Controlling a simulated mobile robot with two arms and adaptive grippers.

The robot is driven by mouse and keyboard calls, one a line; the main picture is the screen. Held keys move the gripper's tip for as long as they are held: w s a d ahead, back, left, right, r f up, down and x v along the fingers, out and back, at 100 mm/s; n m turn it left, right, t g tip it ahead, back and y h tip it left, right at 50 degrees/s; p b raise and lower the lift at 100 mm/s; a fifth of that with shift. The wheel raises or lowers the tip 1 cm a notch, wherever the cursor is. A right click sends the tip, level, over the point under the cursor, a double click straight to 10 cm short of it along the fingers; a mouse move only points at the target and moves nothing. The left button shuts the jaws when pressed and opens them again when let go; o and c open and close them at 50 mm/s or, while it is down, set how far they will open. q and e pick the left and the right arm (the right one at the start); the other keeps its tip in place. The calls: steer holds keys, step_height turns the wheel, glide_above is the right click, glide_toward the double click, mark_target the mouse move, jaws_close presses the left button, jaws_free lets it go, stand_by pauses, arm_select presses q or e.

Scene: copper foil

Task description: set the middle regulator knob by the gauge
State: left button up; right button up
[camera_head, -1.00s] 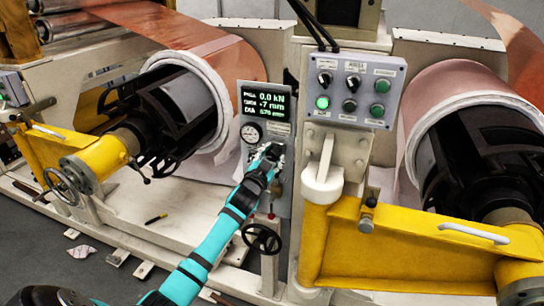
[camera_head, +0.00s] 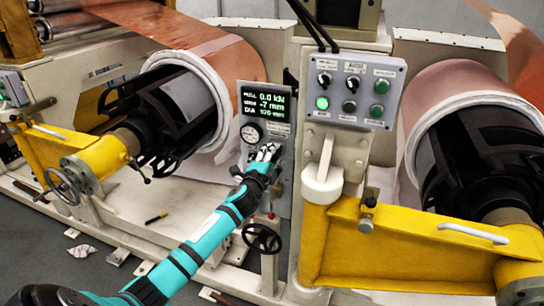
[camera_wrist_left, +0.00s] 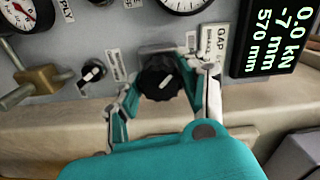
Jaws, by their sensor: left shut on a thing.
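The black regulator knob (camera_wrist_left: 160,82), with a white pointer line, sits on the grey panel in the left wrist view. My left gripper (camera_wrist_left: 163,92) is shut on it, one finger on each side. In the head view my left gripper (camera_head: 265,153) is at the panel below the display and hides the knob. A round white gauge (camera_head: 252,133) is just above the gripper; its lower part shows at the top edge of the wrist view (camera_wrist_left: 183,4). Its needle is too small to read. My right gripper is not in view.
The display (camera_head: 264,104) reads 0.0 kN, -7 mm and 570 mm. A smaller black knob (camera_wrist_left: 92,72), a brass valve (camera_wrist_left: 42,82) and a second gauge (camera_wrist_left: 18,12) are beside the held knob. A handwheel (camera_head: 262,238) and yellow arm (camera_head: 400,245) stand below and right.

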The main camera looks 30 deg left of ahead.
arm_select(q)
steer(key=m+p, duration=0.1)
steer(key=m, duration=0.5)
steer(key=m+p, duration=0.1)
steer(key=m, duration=0.4)
steer(key=shift+m, duration=0.4)
steer(key=m+p, duration=0.2)
steer(key=m, duration=0.3)
steer(key=shift+m, duration=0.3)
steer(key=m+p, duration=0.2)
steer(key=m, duration=0.3)
steer(key=shift+p, duration=0.4)
steer(key=m+p, duration=0.2)
steer(key=m, duration=0.3)
steer(key=shift+m+p, duration=0.35)
steer(key=shift+m, duration=0.05)
steer(key=m+p, duration=0.1)
steer(key=m, duration=0.2)
steer(key=shift+m, duration=0.3)
steer(key=m, duration=0.5)
steer(key=shift+f, duration=0.1)
steer(key=m, duration=0.6)
